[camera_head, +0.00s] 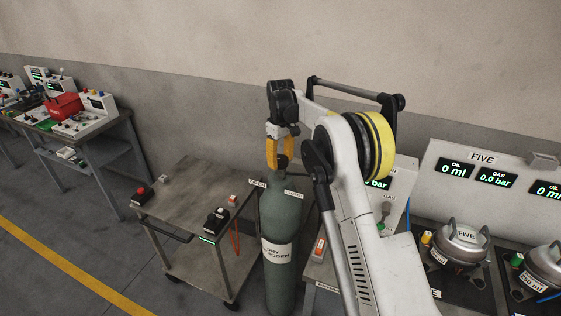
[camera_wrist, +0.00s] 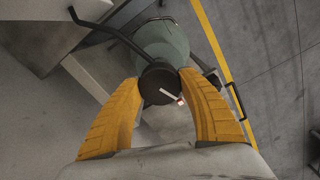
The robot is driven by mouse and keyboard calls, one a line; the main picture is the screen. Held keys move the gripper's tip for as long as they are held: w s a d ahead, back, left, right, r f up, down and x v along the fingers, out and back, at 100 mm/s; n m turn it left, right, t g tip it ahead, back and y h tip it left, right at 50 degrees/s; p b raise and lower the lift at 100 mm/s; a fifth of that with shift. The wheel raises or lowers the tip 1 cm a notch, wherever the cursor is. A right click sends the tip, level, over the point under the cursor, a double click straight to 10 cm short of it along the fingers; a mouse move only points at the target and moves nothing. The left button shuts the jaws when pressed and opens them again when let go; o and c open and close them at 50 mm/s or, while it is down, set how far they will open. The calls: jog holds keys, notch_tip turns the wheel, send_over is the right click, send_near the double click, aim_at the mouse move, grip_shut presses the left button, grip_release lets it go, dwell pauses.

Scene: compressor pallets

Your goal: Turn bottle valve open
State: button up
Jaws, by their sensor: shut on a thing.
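A tall green gas bottle (camera_head: 280,215) labelled as dry nitrogen stands upright on the floor beside a cart. Small OPEN and CLOSE-type labels show at its top. In the head view my gripper (camera_head: 279,165) points down onto the bottle's top, with yellow fingers around the valve. In the wrist view my gripper (camera_wrist: 161,84) is shut on the dark round valve knob (camera_wrist: 159,86), one yellow finger on each side. A pale line marks the knob's top. The green bottle shoulder (camera_wrist: 162,38) shows beyond the knob. The valve is mostly hidden in the head view.
A metal cart (camera_head: 185,190) with small devices stands left of the bottle. A bench with a FIVE panel (camera_head: 482,157) and silver compressors (camera_head: 461,243) is at right. A workbench (camera_head: 75,140) with a red box stands at far left. Floor is clear front left.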

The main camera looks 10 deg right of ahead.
aim_at(281, 159)
jog(key=shift+n, duration=0.7)
jog(key=o, duration=1.2)
notch_tip(281, 159, up, 12)
